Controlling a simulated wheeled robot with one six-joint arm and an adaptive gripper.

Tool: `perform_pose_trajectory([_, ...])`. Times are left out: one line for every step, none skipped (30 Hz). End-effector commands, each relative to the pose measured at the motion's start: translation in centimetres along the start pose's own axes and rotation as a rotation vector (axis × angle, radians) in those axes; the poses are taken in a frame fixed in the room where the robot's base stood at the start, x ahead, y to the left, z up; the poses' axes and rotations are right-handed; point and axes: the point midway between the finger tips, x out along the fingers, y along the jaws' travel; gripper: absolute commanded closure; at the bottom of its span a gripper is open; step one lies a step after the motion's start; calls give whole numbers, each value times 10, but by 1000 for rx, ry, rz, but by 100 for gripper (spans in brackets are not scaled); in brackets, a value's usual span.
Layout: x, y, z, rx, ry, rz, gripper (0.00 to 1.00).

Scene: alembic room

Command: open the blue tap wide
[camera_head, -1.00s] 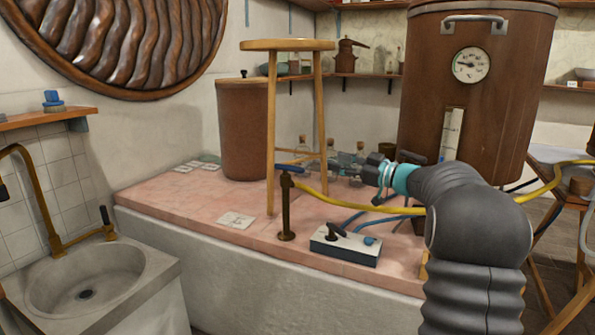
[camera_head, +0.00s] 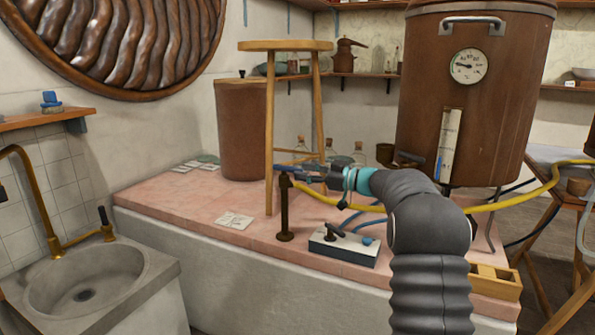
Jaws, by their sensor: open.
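The blue tap is a blue lever (camera_head: 284,167) on top of a brown metal post (camera_head: 285,210) that stands upright on the pink tiled counter (camera_head: 200,212). A yellow hose (camera_head: 322,199) runs from near the post's top to the right. My gripper (camera_head: 308,172) is open, its fingers pointing left just beside the lever. The dark fingers overlap the lever's right end in the picture, so I cannot tell whether they touch it. Part of the lever is hidden behind them.
A wooden stool (camera_head: 285,45) stands right behind the tap, its legs close to my gripper. A grey box with a black switch (camera_head: 343,246) sits below my wrist. A large brown boiler (camera_head: 470,95) stands at the right. A stone sink (camera_head: 85,290) is at the left.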

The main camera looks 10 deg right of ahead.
Motion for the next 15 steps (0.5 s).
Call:
perform_pose_trajectory([8,0,0,-1,1,-2,56])
perform_pose_trajectory([11,0,0,-1,1,-1,56])
perform_pose_trajectory([15,0,0,0,0,0,56])
perform_pose_trajectory([17,0,0,0,0,0,56])
perform_pose_trajectory([20,0,0,0,0,0,56])
perform_pose_trajectory([22,0,0,0,1,0,56])
perform_pose_trajectory([23,0,0,0,1,0,56])
perform_pose_trajectory([24,0,0,0,1,0,56])
perform_pose_trajectory([25,0,0,0,1,0,56])
perform_pose_trajectory([26,0,0,0,1,0,56])
perform_pose_trajectory([26,0,0,0,1,0,56])
perform_pose_trajectory([26,0,0,0,1,1,56])
perform_pose_trajectory([26,0,0,0,1,1,56])
perform_pose_trajectory([26,0,0,0,0,1,56])
perform_pose_trajectory([26,0,0,0,0,1,56])
